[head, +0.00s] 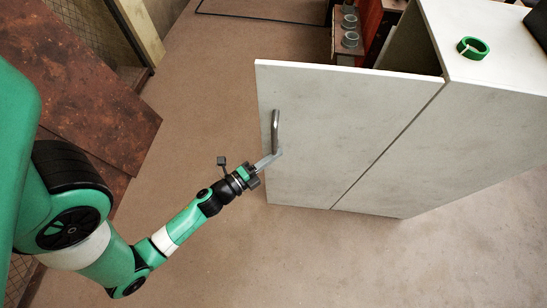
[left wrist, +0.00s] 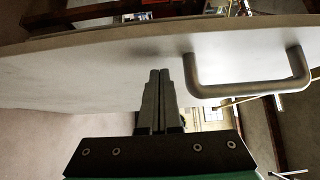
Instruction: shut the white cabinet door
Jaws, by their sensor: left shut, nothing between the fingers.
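The white cabinet (head: 485,120) stands at the right in the head view. Its white door (head: 320,105) stands open, swung out to the left, with a gap at the top through which the inside shows. A grey bar handle (head: 275,130) is near the door's free edge. My left gripper (head: 272,158) is shut and empty by the handle's lower end. In the left wrist view its fingers (left wrist: 160,85) point at the door face (left wrist: 90,75), beside the handle (left wrist: 245,88). Whether the fingertips touch the door is unclear. My right gripper is not in view.
A green ring (head: 473,48) lies on the cabinet top, with a dark object (head: 537,25) at the corner. Grey pipe pieces (head: 350,30) sit behind the door. A rusty brown sheet (head: 85,90) is at the left. The floor (head: 220,80) between is clear.

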